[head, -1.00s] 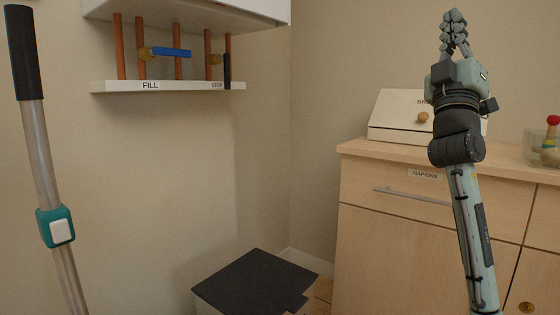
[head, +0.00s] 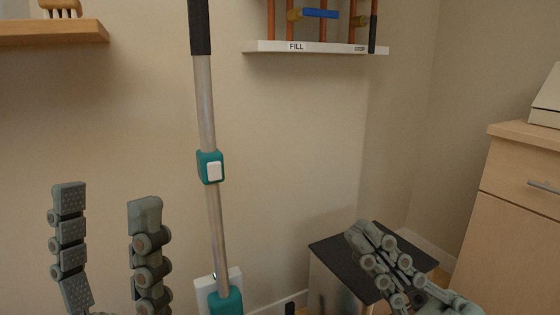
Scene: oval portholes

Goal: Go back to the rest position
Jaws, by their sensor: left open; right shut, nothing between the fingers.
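My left gripper (head: 108,222) is at the lower left of the head view, its two jointed fingers pointing up and spread wide apart. Nothing is between them. My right gripper (head: 360,232) is at the lower right, its fingers closed together and empty, pointing up and to the left. In the picture it overlaps the dark-topped bin (head: 340,248); I cannot tell how far apart they are. The lower parts of both arms are out of view.
A pole with a black grip and teal clip (head: 209,167) stands upright between my grippers, by the wall. A white shelf marked FILL (head: 300,47) carries pipes and a blue lever (head: 320,13). A wooden shelf (head: 50,32) is upper left; a wooden cabinet (head: 510,215) is right.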

